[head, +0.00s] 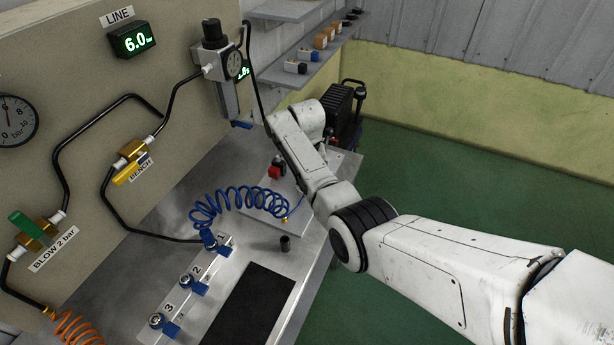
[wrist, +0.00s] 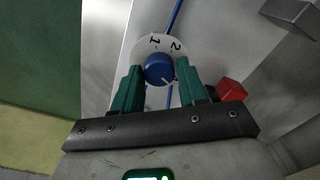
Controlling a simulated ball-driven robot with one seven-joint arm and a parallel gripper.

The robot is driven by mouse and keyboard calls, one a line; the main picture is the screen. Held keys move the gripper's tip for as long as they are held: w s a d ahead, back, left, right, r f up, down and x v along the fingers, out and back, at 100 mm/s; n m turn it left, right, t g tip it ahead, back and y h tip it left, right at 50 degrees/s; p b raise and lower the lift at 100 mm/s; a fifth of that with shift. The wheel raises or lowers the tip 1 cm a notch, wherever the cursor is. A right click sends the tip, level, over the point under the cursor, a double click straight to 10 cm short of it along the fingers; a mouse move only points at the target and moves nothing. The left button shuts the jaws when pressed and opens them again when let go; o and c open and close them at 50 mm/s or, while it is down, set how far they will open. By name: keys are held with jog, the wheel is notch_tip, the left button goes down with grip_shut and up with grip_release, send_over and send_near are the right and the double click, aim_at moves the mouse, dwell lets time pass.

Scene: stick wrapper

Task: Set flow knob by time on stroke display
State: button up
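The flow knob (wrist: 158,68) is a blue round knob with a pale pointer line, on a white dial plate (wrist: 143,48) marked 1 and 2. In the wrist view it sits between the two green fingers of my gripper (wrist: 160,65). The fingers stand apart, one on each side, very close to the knob; whether they touch it is unclear. In the head view my arm hides the knob and the fingers. I cannot identify the stroke display. A green-lit readout (wrist: 148,175) is cut off at the wrist view's bottom edge and unreadable.
A red block (wrist: 232,89) lies close beside the right finger; a red part (head: 275,172) also shows on the bench. A coiled blue hose (head: 240,197) runs across the bench. The LINE display (head: 133,40) reads 6.0. Green floor is open at the right.

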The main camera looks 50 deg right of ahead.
jog(key=o, duration=0.3)
notch_tip(320, 180, up, 11)
jog(key=shift+f+b, duration=0.15)
jog(key=shift+b, duration=0.55)
jog(key=shift+a+f, duration=0.1)
dwell(0.3)
